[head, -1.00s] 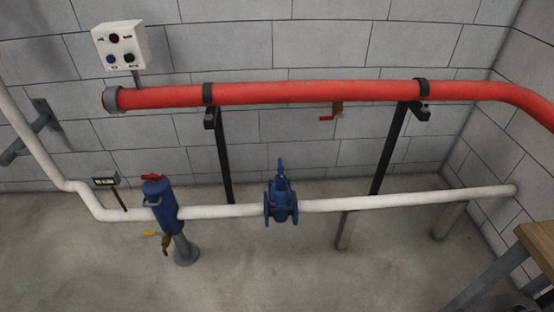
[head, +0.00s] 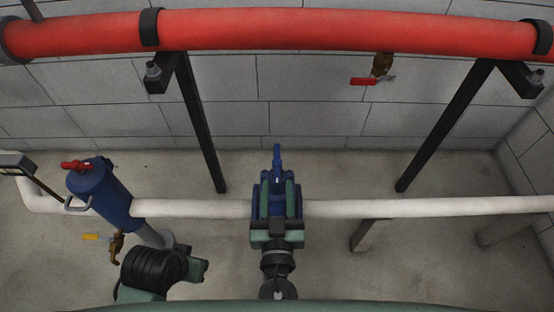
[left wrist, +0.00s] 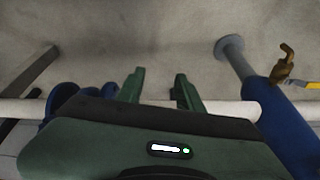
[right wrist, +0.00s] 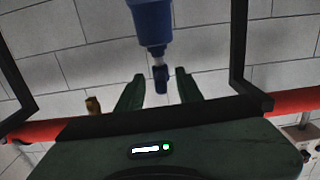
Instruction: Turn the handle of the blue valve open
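The blue valve (head: 277,205) sits on the white pipe at the middle of the head view, with its handle (head: 277,160) pointing up toward the wall. My right gripper (head: 277,185) is over the valve and hides much of its body. In the right wrist view the valve body (right wrist: 150,20) is at the top, and the handle (right wrist: 160,80) stands between the two open fingers, with a gap on each side. My left gripper (head: 204,270) is low, left of the valve. In the left wrist view its fingers (left wrist: 158,82) are open and empty. The valve (left wrist: 75,95) is partly hidden there.
A red pipe (head: 330,30) runs across above the valve, on black supports. The white pipe (head: 420,207) runs left and right. A blue cylinder (head: 102,190) with a red knob stands left, near my left gripper. A small red-handled tap (head: 365,81) hangs below the red pipe.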

